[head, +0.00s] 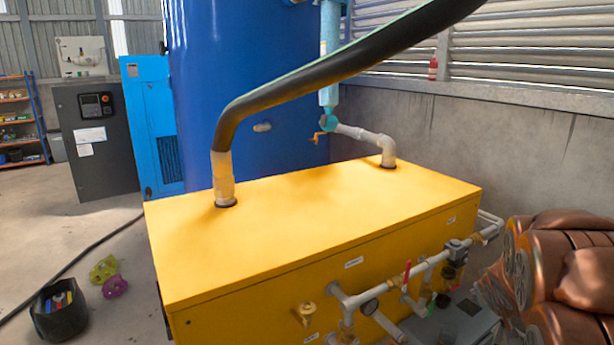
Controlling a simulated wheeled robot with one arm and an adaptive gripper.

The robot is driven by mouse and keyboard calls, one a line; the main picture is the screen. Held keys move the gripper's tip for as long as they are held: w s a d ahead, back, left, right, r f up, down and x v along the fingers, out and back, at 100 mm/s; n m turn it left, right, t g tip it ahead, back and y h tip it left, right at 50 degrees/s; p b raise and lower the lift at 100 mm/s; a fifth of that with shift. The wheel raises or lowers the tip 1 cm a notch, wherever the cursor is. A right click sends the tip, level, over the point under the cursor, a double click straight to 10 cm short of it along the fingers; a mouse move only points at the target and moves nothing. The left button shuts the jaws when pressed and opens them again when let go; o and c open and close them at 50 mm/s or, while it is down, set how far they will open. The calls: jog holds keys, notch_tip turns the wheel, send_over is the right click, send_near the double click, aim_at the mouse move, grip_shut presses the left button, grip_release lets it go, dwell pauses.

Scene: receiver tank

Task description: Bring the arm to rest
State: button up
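Neither my gripper nor my arm shows in the head view, so I cannot see its pose or whether it holds anything. A yellow cabinet (310,232) with a flat, bare top fills the middle of the view. The large blue receiver tank (245,90) stands upright behind it. A thick dark hose (330,78) rises from the cabinet top and runs out at the upper right.
Grey pipes with valves (425,268) line the cabinet's front. Copper-coloured rolls (560,275) crowd the right. A black tool bag (58,310) and pink and green items (108,275) lie on the left floor. A dark control cabinet (95,140) stands behind; floor between is mostly clear.

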jog(key=s+a+g+y, duration=0.1)
jog(key=s+a+g, duration=0.2)
jog(key=s+a, duration=0.5)
jog(key=s+a+g+y, duration=0.2)
jog(key=s+a, duration=0.6)
jog(key=s, duration=0.9)
jog(key=s+a+g+y, duration=0.1)
jog(key=s+a+g, duration=0.4)
jog(key=s, duration=0.8)
jog(key=a, duration=0.3)
jog(key=shift+s+f+g+y, duration=0.2)
jog(key=shift+s+g+y, duration=0.1)
jog(key=shift+g, duration=0.1)
jog(key=shift+a, duration=0.1)
